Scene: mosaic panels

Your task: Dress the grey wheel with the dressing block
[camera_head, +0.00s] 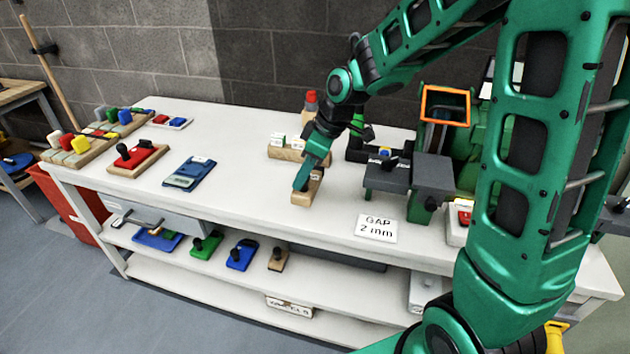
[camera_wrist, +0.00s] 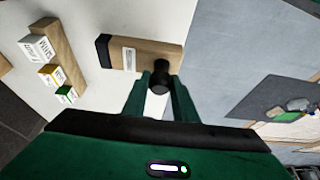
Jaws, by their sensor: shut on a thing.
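A wooden block (camera_head: 302,199) with a black knob lies at the middle of the white bench, and I take it for the dressing block. In the wrist view the block (camera_wrist: 148,52) shows a dark end at left and a white label too small to read. My gripper (camera_wrist: 160,84) has its two fingers closed on the black knob; from the head camera my gripper (camera_head: 304,178) reaches down onto the block. A green machine (camera_head: 466,150) with dark grey rests stands to the right. I cannot make out the grey wheel; my arm covers part of the machine.
A wooden holder (camera_head: 285,152) with small labelled blocks stands just behind. A "GAP 2 mm" card (camera_head: 377,228) lies at front right.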

